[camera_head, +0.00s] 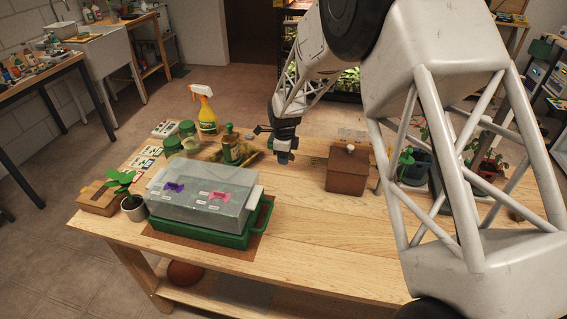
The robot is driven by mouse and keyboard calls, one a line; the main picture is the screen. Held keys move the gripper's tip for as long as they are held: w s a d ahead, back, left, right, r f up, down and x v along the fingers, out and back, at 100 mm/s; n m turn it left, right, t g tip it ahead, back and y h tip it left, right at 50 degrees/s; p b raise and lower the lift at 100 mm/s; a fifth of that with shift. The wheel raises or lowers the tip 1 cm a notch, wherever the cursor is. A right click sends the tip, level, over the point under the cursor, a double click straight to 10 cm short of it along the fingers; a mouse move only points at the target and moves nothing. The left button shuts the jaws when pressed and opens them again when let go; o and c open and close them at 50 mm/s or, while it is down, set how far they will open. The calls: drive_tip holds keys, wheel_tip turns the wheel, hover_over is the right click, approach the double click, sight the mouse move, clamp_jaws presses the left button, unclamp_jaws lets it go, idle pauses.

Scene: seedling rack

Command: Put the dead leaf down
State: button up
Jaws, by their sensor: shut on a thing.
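The dead leaf cannot be made out; what shows at the fingertips is too small to identify. The brown box has a pale knob on its lid and stands just right of my gripper. A yellowish-green mat (213,157) lies by the bottle, left of my gripper.
A green tray (262,218) with a clear cover (165,208) stands front left. A potted plant (133,206), a small wooden box (97,199), green-lidded jars (189,136) and a yellow spray bottle (208,118) are around it. My arm hides much of the right. The table's front middle is clear.

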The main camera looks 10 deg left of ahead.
drive_tip(key=shift+w, duration=0.15)
drive_tip(key=shift+w+a, duration=0.15)
drive_tip(key=shift+w, duration=0.05)
drive_tip(key=shift+w+f, duration=0.15)
drive_tip(key=shift+f, duration=1.65)
drive_tip(key=shift+f, duration=0.1)
drive_tip(key=o, duration=0.9)
drive_tip(key=shift+c, duration=0.2)
wheel_tip(320, 180, up, 12)
drive_tip(key=shift+r, duration=0.1)
